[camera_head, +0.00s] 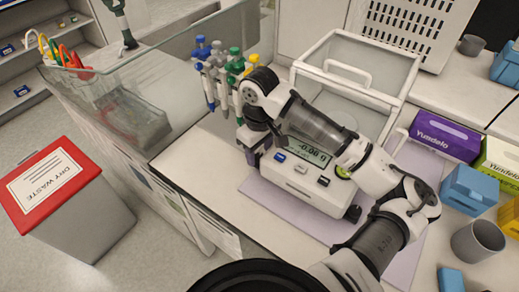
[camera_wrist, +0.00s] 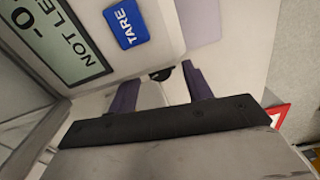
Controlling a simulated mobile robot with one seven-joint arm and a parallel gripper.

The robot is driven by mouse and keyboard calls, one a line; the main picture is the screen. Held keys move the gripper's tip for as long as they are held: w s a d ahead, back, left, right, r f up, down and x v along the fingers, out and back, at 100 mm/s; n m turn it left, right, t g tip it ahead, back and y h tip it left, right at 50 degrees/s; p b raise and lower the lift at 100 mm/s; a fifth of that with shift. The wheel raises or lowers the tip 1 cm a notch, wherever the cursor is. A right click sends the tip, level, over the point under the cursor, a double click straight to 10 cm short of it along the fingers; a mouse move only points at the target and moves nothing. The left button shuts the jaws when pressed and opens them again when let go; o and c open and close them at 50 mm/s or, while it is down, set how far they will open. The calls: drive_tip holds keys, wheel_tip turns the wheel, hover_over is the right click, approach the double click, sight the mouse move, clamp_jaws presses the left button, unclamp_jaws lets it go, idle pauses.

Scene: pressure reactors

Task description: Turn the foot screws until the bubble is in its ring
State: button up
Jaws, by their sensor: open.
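The white balance (camera_head: 308,185) stands on a pale mat, with a glass draft shield behind its display. The wrist view shows its display (camera_wrist: 60,45) reading "NOT LE", cut off by the edge, beside a blue TARE button (camera_wrist: 126,22). A round green spot (camera_head: 343,172) at its front right looks like the level; its bubble is too small to make out. A black foot screw (camera_head: 352,213) shows at the front right corner. My gripper (camera_head: 250,152) is at the left front corner, open. In the wrist view a dark foot screw (camera_wrist: 161,75) lies between its fingers (camera_wrist: 160,82), with gaps either side.
Pipettes (camera_head: 222,70) hang behind my gripper. A glass-walled enclosure (camera_head: 150,95) is at left. The red-lidded dry waste bin (camera_head: 50,180) stands on the floor. Purple box (camera_head: 440,137), blue box (camera_head: 468,190) and grey cup (camera_head: 477,240) stand at right.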

drive_tip(key=shift+f, duration=0.45)
drive_tip(key=shift+c, duration=0.3)
drive_tip(key=c, duration=0.9)
drive_tip(key=shift+n+b, duration=0.3)
drive_tip(key=shift+n, duration=1.3)
drive_tip(key=o, duration=1)
drive_tip(key=shift+c, duration=0.2)
drive_tip(key=shift+r, duration=0.1)
wheel_tip(320, 180, up, 14)
drive_tip(key=b, duration=0.1)
drive_tip(key=shift+f, duration=0.2)
